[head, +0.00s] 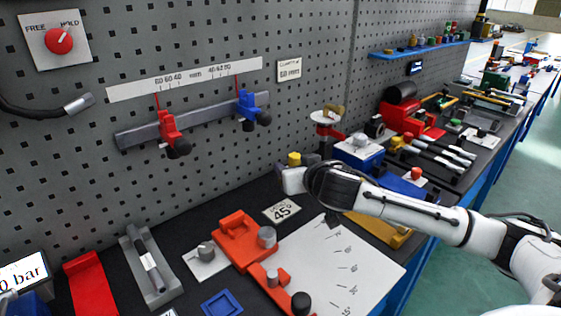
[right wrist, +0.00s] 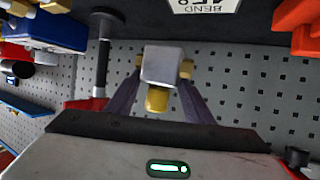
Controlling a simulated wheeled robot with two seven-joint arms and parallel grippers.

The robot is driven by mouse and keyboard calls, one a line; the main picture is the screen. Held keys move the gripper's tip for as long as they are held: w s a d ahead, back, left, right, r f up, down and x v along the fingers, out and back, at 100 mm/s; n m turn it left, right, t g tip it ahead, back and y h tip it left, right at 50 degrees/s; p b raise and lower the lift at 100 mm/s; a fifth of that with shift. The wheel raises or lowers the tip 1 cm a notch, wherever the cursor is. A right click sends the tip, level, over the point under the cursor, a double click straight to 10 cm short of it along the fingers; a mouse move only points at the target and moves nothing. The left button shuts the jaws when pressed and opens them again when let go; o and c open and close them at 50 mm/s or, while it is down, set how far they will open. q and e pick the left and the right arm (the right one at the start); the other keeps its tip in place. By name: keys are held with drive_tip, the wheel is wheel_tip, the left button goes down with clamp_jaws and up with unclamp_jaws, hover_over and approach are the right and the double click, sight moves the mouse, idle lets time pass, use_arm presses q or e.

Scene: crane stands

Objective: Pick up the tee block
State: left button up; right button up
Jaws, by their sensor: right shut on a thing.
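The tee block (right wrist: 162,64) is a silver-grey block with yellow ends at its sides and on the near face. In the right wrist view my right gripper (right wrist: 160,80) is shut on it, with one dark finger on each side. In the head view my right arm reaches in from the right, and its white hand hides most of the gripper and block. A yellow end of what appears to be the tee block (head: 294,158) shows just above the hand, in front of the pegboard. My left gripper is in neither view.
An orange bending fixture (head: 237,240) and a white angle sheet (head: 345,265) lie on the bench near the hand. Red and blue clamps (head: 170,128) hang on the pegboard rail. A blue-and-white device (head: 358,150) stands behind the arm.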

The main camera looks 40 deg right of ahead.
drive_tip(key=s, duration=1.1)
drive_tip(key=shift+s+d+r, duration=0.2)
drive_tip(key=shift+d, duration=0.2)
drive_tip(key=shift+r, duration=0.1)
